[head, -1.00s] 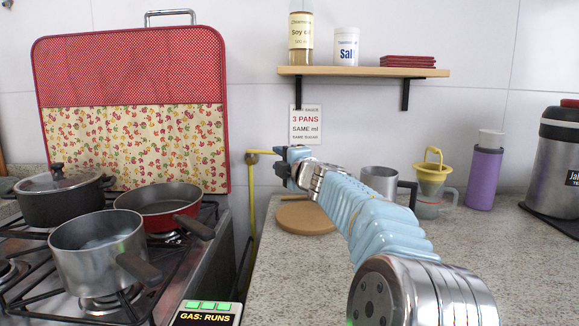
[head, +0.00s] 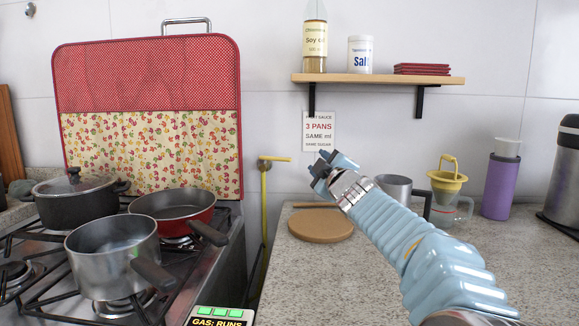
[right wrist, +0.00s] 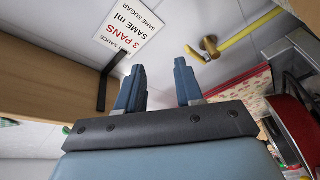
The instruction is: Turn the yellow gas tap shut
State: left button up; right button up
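The yellow gas tap (head: 266,160) is on the wall right of the stove. Its handle lies level, pointing right, and a yellow pipe runs down below it. The tap also shows at the top of the right wrist view (right wrist: 208,46). My right gripper (head: 335,164) is to the right of the tap and apart from it. In the right wrist view its two fingers (right wrist: 160,85) are spread with nothing between them. A display (head: 219,318) by the stove reads "GAS: RUNS" with green bars. My left gripper is not in view.
Pans stand on the stove (head: 180,262) at left. A round wooden board (head: 320,226) lies on the counter (head: 325,280) below my gripper. A steel mug (head: 393,188) is behind my arm. A shelf (head: 380,78) with jars and a sign (head: 319,131) are above.

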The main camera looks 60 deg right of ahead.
aim_at(283, 160)
jog(key=f+m, duration=0.1)
jog(key=m, duration=0.6)
jog(key=f+m+g+y+b, duration=0.1)
jog(key=f+m, duration=0.1)
jog(key=m, duration=0.5)
jog(key=s+a+f+m, duration=0.1)
jog(key=m, duration=0.6)
jog(key=shift+s+f+g+y, duration=0.1)
jog(key=shift+f+g+y, duration=0.2)
jog(key=shift+g+y, duration=0.1)
notch_tip(283, 160, up, 3)
jog(key=w+a+m+t+y, duration=0.1)
jog(key=w+a+m+t, duration=0.2)
jog(key=m, duration=0.3)
jog(key=p+x, duration=0.1)
jog(key=x, duration=1.2)
jog(key=shift+d, duration=0.1)
